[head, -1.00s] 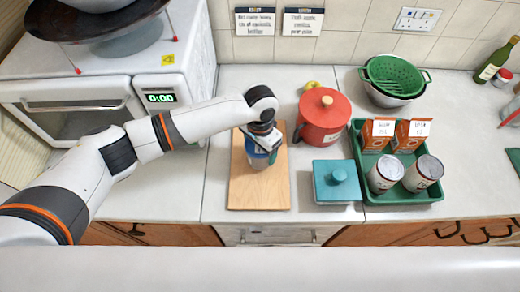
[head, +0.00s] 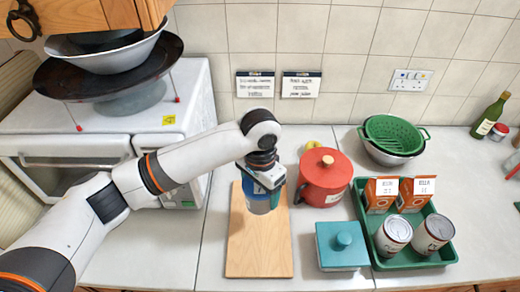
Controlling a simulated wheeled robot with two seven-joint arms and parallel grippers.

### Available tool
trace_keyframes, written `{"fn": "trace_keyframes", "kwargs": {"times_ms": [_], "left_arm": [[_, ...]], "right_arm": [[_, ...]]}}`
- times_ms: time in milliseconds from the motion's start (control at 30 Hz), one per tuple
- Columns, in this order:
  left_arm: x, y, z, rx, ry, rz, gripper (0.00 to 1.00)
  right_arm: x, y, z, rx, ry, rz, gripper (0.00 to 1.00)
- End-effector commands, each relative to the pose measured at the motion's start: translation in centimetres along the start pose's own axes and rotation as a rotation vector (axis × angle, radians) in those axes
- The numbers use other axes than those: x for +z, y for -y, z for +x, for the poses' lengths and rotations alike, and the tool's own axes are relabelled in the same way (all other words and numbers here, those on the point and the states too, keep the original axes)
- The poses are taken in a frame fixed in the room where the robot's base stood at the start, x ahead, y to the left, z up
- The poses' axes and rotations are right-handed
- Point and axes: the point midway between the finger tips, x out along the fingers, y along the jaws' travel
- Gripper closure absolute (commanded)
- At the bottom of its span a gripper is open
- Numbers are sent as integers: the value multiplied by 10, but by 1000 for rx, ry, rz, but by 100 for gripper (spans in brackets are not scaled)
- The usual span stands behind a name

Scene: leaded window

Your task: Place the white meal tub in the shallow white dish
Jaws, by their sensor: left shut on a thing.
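My left gripper (head: 263,178) is shut on a grey-and-blue container (head: 260,206), partly hidden by the fingers, over the back part of the wooden board (head: 258,255). I cannot tell whether this is the white meal tub. Two white cylindrical containers with printed sides, one on the left (head: 394,236) and one on the right (head: 433,234), stand in the green tray (head: 410,262). A whitish bowl (head: 125,57) sits on a dark round pan (head: 65,80) above the white oven; I cannot tell whether it is the shallow white dish. My right gripper is not in view.
A red lidded pot (head: 324,180) and a teal lidded box (head: 342,257) stand right of the board. Orange cartons (head: 380,193) are in the tray. A green colander (head: 393,135) and a bottle (head: 489,118) stand behind. The white oven (head: 85,155) is at left.

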Motion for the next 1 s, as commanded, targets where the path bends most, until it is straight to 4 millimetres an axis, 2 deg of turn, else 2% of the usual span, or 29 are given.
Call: {"fn": "trace_keyframes", "kwargs": {"times_ms": [167,267,367,500,700,833,1000], "left_arm": [[-2,-1,-5,-1,2,-7,58],[-13,-10,1,-2,4,-56,58],[-37,-25,10,-7,9,-158,58],[-87,-47,23,-13,14,-355,58],[-157,-62,33,-10,11,-612,58],[-187,-64,35,-4,6,-720,58],[-204,-63,34,0,2,-781,58]], "right_arm": [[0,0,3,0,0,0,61],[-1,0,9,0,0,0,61],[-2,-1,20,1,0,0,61],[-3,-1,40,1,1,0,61],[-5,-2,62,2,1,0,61],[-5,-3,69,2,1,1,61],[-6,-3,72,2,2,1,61]]}}
